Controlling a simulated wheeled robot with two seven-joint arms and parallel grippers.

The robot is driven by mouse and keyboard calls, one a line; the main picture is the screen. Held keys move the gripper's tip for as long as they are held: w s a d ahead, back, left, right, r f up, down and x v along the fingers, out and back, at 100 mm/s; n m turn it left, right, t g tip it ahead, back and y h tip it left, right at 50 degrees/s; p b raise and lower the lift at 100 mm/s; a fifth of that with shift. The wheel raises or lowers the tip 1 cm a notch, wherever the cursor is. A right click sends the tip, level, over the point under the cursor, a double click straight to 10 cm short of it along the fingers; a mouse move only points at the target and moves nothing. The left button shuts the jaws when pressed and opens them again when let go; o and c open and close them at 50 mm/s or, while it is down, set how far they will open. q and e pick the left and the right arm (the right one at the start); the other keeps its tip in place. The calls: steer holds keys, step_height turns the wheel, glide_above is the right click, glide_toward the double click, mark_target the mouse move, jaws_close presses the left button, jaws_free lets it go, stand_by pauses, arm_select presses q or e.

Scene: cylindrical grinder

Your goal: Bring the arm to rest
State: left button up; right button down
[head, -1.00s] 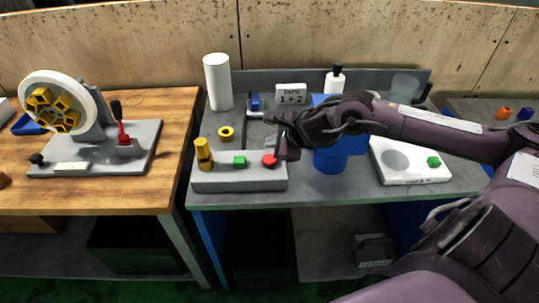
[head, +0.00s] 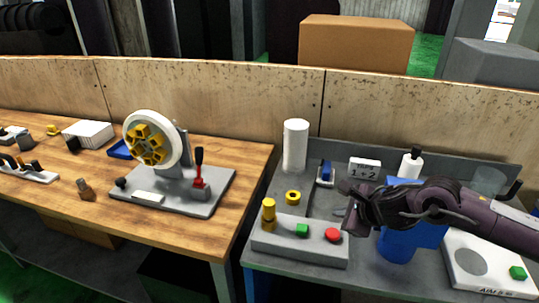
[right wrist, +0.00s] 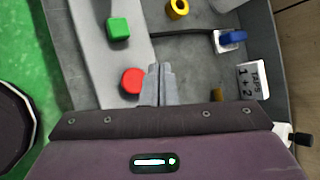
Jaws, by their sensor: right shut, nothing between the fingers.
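My right gripper (head: 350,214) hangs over the grey bench, just right of the red button (head: 333,235) on the grey control block (head: 290,247). In the right wrist view its fingers (right wrist: 160,84) are together with nothing between them, and the red button (right wrist: 132,80) lies left of the fingertips. The right arm (head: 480,222) reaches in from the right. It passes in front of a blue container (head: 398,248), which it partly hides. My left gripper does not show.
A green button (head: 303,230) and a yellow post (head: 268,215) are on the block. A white cylinder (head: 295,146), a "TAPS 1+2" sign (head: 364,169) and a bottle (head: 411,163) stand behind. The wheel fixture (head: 151,141) with a red-based lever (head: 200,178) is on the wooden table.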

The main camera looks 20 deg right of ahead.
steer(key=a+f+m, duration=0.1)
steer(key=a+m, duration=0.1)
steer(key=s+a+f+m, duration=0.1)
steer(key=a+m, duration=0.1)
steer(key=m, duration=0.1)
steer(key=a+f+m, duration=0.1)
steer(key=a+m, duration=0.1)
steer(key=a, duration=0.1)
steer(key=shift+s+a+f+m+t, duration=0.1)
steer(key=shift+s+f+m+t, duration=0.2)
steer(key=shift+t, duration=0.1)
steer(key=s+a+f+n+g+h, duration=0.1)
steer(key=s+a+f+n+g, duration=0.2)
steer(key=s+n, duration=1)
steer(key=s+a+f+n+g, duration=0.35)
steer(key=s+n, duration=0.25)
steer(key=n, duration=1.5)
step_height(320, 180, down, 28)
steer(key=s+g, duration=0.1)
steer(key=s+d+f+n+g, duration=0.1)
steer(key=s+d+f, duration=0.2)
steer(key=s+f, duration=1.6)
steer(key=shift+s+d+f+h, duration=0.2)
steer(key=shift+s+f+h, duration=0.1)
steer(key=shift+s, duration=0.35)
